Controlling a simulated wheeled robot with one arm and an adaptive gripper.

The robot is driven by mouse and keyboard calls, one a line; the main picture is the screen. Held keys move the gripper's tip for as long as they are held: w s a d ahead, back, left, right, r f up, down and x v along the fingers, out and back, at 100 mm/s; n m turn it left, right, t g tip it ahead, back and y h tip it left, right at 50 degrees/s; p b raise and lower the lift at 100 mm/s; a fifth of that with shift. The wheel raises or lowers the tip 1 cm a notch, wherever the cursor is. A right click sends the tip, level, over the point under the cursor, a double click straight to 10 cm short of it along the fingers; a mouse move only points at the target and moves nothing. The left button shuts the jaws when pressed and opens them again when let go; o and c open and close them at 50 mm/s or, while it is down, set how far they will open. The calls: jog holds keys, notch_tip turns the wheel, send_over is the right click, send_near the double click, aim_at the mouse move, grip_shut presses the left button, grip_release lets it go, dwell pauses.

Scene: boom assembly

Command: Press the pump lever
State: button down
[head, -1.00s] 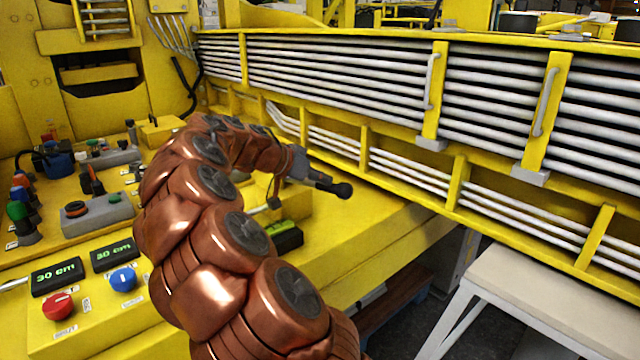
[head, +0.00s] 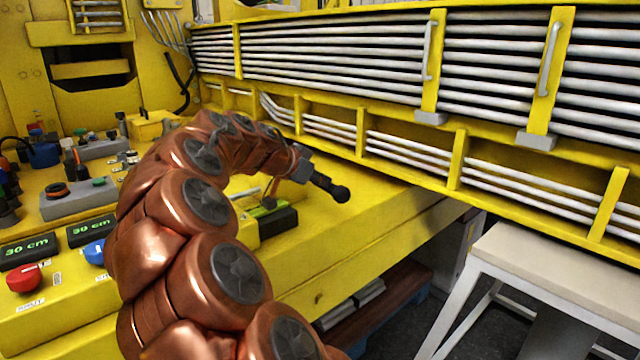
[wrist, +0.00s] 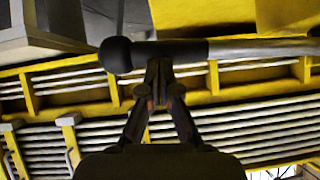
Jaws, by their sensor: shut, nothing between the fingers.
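The pump lever has a black ball end and black grip (head: 327,185) and shows to the right of my gripper in the head view. In the wrist view the lever (wrist: 185,50) lies across the picture, with its ball at the left and a grey rod running right. My gripper (wrist: 160,88) has its fingers together right at the grip, with nothing between them. In the head view my gripper (head: 300,166) is partly hidden by my arm. I cannot tell whether the fingertips touch the lever. Part of the rod is hidden behind my gripper and arm.
A black box with a green top (head: 272,220) sits on the yellow deck (head: 350,215). Controls and a red knob (head: 24,278) are at the left. A yellow boom with grey pipes (head: 330,60) runs behind. A pale bench (head: 555,270) stands at the right.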

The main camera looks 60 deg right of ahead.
jog(key=shift+s+f+b, duration=0.1)
jog(key=shift+f+b, duration=0.3)
jog(key=shift+f, duration=0.25)
jog(key=r+v, duration=0.1)
jog(key=v, duration=0.5)
jog(key=d+r+v, duration=0.1)
jog(key=v, duration=0.6)
jog(key=shift+s+d+r+p, duration=0.2)
jog(key=shift+s+r+p, duration=0.1)
jog(key=shift+r, duration=0.1)
dwell(1.1)
